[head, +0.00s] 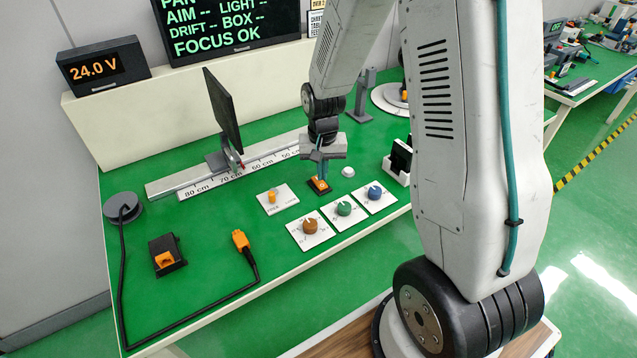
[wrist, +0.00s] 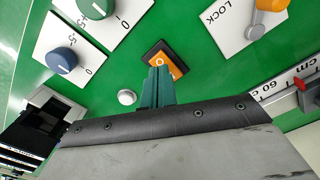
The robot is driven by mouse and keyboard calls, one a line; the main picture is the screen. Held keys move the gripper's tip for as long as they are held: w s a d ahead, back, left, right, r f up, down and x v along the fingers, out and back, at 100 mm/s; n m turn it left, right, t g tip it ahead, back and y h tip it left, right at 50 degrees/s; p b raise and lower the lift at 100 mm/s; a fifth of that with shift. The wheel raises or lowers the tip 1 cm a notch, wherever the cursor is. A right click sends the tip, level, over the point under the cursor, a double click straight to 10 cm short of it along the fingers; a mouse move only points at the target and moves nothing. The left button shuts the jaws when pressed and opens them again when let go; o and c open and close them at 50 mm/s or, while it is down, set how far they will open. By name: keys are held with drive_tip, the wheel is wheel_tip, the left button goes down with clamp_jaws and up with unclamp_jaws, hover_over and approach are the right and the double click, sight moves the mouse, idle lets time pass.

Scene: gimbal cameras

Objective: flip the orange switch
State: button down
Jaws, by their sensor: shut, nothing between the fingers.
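The orange switch (head: 319,185) is a rocker in a dark frame on the green bench top, below my gripper. In the wrist view the orange switch (wrist: 172,63) shows partly, with an "O" mark on its face; the fingers hide part of it. My gripper (head: 321,174) points down over the switch. In the wrist view my gripper (wrist: 157,72) has its teal fingers shut together with nothing between them, the tips at the switch's edge. I cannot tell whether the tips touch it.
A plate with an orange lever (head: 272,197) lies left of the switch. Brown (head: 310,227), green (head: 344,208) and blue (head: 375,192) knobs stand in front. A white button (head: 348,172) is to the right. A rail with a scale (head: 235,176) runs behind, carrying a dark screen (head: 223,110).

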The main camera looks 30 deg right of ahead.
sight(323, 187)
drive_tip(key=shift+r, duration=2.45)
drive_tip(key=s+a+r+n, duration=0.2)
drive_tip(key=s+a+r, duration=0.1)
drive_tip(key=s+r, duration=0.7)
drive_tip(key=s+a+r+n+t, duration=0.1)
drive_tip(key=s+a+r+n, duration=0.2)
drive_tip(key=s+r, duration=0.7)
drive_tip(key=shift+s+a+n, duration=0.3)
drive_tip(key=shift+s+a, duration=0.25)
drive_tip(key=shift+s, duration=2.25)
